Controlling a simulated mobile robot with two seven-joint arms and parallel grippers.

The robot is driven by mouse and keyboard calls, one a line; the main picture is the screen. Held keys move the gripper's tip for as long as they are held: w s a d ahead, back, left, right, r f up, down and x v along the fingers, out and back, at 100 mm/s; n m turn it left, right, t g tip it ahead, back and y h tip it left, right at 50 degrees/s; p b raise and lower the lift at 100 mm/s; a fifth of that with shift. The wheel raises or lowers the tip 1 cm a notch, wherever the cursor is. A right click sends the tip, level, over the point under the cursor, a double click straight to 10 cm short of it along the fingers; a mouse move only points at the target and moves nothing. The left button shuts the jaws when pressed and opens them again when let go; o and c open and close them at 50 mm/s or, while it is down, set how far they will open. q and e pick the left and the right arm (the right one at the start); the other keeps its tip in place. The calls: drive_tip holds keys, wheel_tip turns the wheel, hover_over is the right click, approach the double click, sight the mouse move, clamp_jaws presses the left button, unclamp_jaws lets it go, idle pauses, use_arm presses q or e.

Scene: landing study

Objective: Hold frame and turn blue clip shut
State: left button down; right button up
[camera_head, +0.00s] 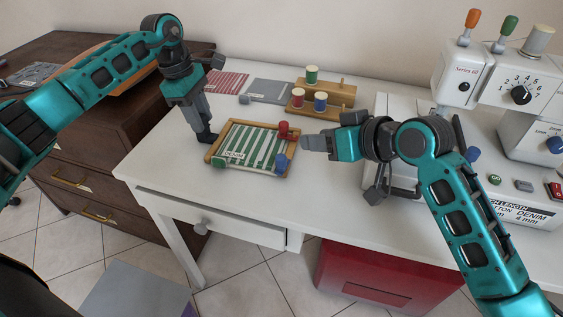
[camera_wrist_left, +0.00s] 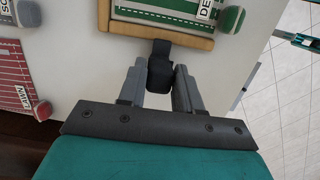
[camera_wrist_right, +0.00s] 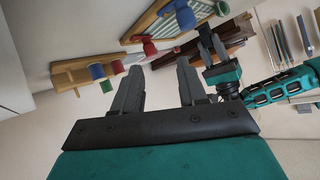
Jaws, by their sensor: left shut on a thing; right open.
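The wooden frame (camera_head: 237,124) lies on the white table with green-and-white striped cloth inside it. The blue clip (camera_head: 281,162) is at its near right corner; it also shows in the right wrist view (camera_wrist_right: 221,8). How far it is turned I cannot tell. A red clip (camera_head: 285,130) is at the far right corner and a green clip (camera_head: 218,163) at the near left. My left gripper (camera_head: 204,132) is shut on a black tab (camera_wrist_left: 160,67) at the frame's left edge. My right gripper (camera_head: 303,143) is open and empty, just right of the frame between the red and blue clips.
A spool rack (camera_head: 318,111), a grey mat (camera_head: 270,91) and a red striped cloth (camera_head: 227,82) lie behind the frame. A sewing machine (camera_head: 515,120) stands at the right. The table's front strip is clear.

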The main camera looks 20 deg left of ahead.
sight(285, 157)
drive_tip(key=shift+s+a+f+n+g+h, duration=0.4)
drive_tip(key=shift+a+f+n+g+h, duration=0.3)
drive_tip(key=shift+a+n, duration=0.4)
drive_tip(key=shift+s+a+f+n+g+h, duration=0.5)
drive_tip(key=shift+a+f+n+g, duration=0.4)
drive_tip(key=shift+n, duration=0.4)
drive_tip(key=shift+s+a+f+n+g+h, duration=0.3)
drive_tip(key=shift+a+f+n+g+h, duration=0.35)
drive_tip(key=shift+a+n, duration=0.5)
drive_tip(key=shift+d, duration=0.1)
drive_tip(key=shift+w+n+g, duration=0.15)
drive_tip(key=shift+n+g, duration=0.9)
drive_tip(key=shift+n, duration=0.8)
clamp_jaws()
